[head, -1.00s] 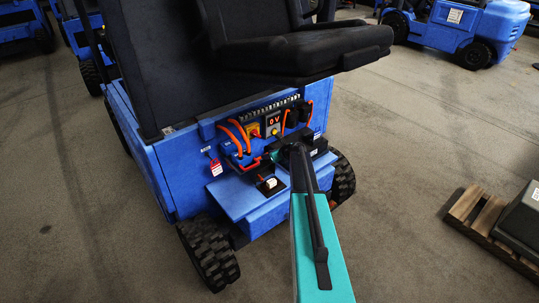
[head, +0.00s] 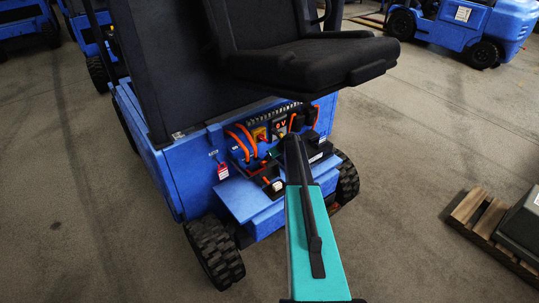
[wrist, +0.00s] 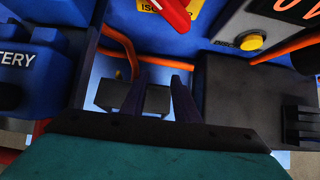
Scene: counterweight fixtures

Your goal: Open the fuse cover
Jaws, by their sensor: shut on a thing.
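The open service panel (head: 262,140) of the blue forklift holds orange cables, a red-and-yellow isolator switch (head: 260,134) and a small display reading about 0 V (head: 281,126). In the wrist view my gripper's two dark fingers (wrist: 162,97) are a little apart, with a dark grey block (wrist: 115,97) at and between them. The block looks like the fuse cover, and my gripper is shut on it. Its hinge and lower side are hidden. In the head view my arm covers most of the gripper and the cover.
In the wrist view a blue battery box (wrist: 22,75) is close at left and a black box (wrist: 240,100) close at right. The seat (head: 310,62) overhangs the panel.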

